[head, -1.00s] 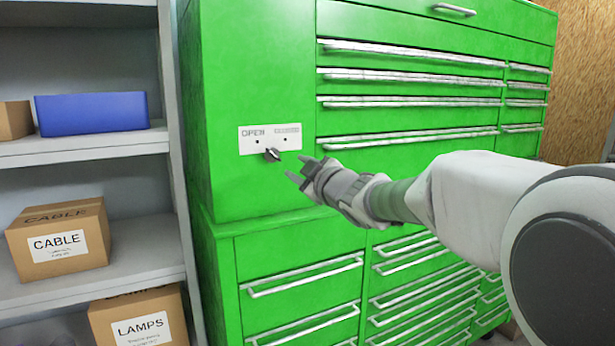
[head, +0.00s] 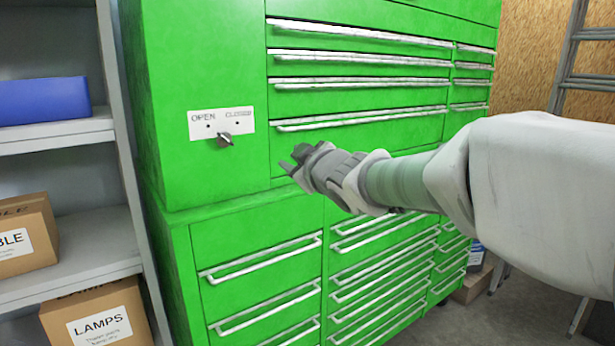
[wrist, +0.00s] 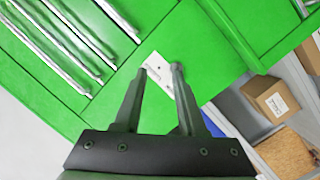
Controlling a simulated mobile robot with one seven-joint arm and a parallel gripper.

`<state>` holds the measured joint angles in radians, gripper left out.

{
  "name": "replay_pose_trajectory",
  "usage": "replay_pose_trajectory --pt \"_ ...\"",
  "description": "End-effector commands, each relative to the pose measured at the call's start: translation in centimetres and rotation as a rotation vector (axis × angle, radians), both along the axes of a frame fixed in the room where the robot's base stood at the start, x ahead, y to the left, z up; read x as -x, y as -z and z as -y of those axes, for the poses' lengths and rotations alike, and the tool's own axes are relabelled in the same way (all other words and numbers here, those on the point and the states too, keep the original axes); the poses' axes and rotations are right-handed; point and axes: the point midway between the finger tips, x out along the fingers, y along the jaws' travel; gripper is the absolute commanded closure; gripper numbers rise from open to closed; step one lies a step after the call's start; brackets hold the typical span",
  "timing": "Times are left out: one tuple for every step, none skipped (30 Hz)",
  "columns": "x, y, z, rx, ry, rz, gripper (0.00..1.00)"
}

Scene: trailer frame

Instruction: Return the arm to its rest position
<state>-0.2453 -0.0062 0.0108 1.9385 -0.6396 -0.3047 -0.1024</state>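My gripper (head: 293,160) is in front of the green tool cabinet (head: 205,70), to the right of its white switch plate (head: 240,126) and apart from it. The plate is marked OPEN on the left and CLOSED on the right. A dark rotary knob (head: 224,140) sits at the plate's lower edge; I cannot tell surely which mark it points to. In the wrist view my gripper's two fingers (wrist: 160,71) stand apart with nothing between them. The plate (wrist: 151,64) shows beyond the fingertips, partly hidden by them. My arm reaches in from the right.
A grey shelf (head: 85,240) at the left holds a blue bin (head: 45,100), a CABLE box (head: 25,238) and a LAMPS box (head: 98,318). Closed drawers with long handles cover the cabinet front. A ladder (head: 565,60) leans at the right. Floor shows at the lower right.

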Motion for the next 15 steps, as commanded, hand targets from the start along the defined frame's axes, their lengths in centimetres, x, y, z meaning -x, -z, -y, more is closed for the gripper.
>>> replay_pose_trajectory --pt "1.1 -0.5 2.3 -0.014 0.067 -0.045 0.6" --pt "1.7 -0.3 3.6 -0.024 0.107 -0.077 0.6" --pt "2.6 0.1 5.4 -0.037 0.16 -0.122 0.6" --pt "3.4 0.4 6.6 -0.048 0.198 -0.157 0.6" --pt "4.2 0.7 7.8 -0.06 0.235 -0.19 0.6" --pt "5.4 1.2 9.3 -0.076 0.284 -0.237 0.6" --pt "6.4 1.6 10.3 -0.088 0.32 -0.271 0.6" --pt "7.4 2.0 11.3 -0.1 0.353 -0.307 0.6" --pt "8.9 2.7 12.6 -0.119 0.398 -0.355 0.6" --pt "10.0 3.3 13.5 -0.134 0.43 -0.392 0.6" --pt "11.2 3.8 14.3 -0.148 0.462 -0.429 0.6" --pt "12.9 4.5 15.3 -0.168 0.501 -0.479 0.6" --pt "14.1 5.1 16.0 -0.182 0.53 -0.516 0.6" --pt "15.4 5.8 16.6 -0.198 0.558 -0.556 0.6" --pt "17.2 6.6 17.3 -0.219 0.593 -0.607 0.6"
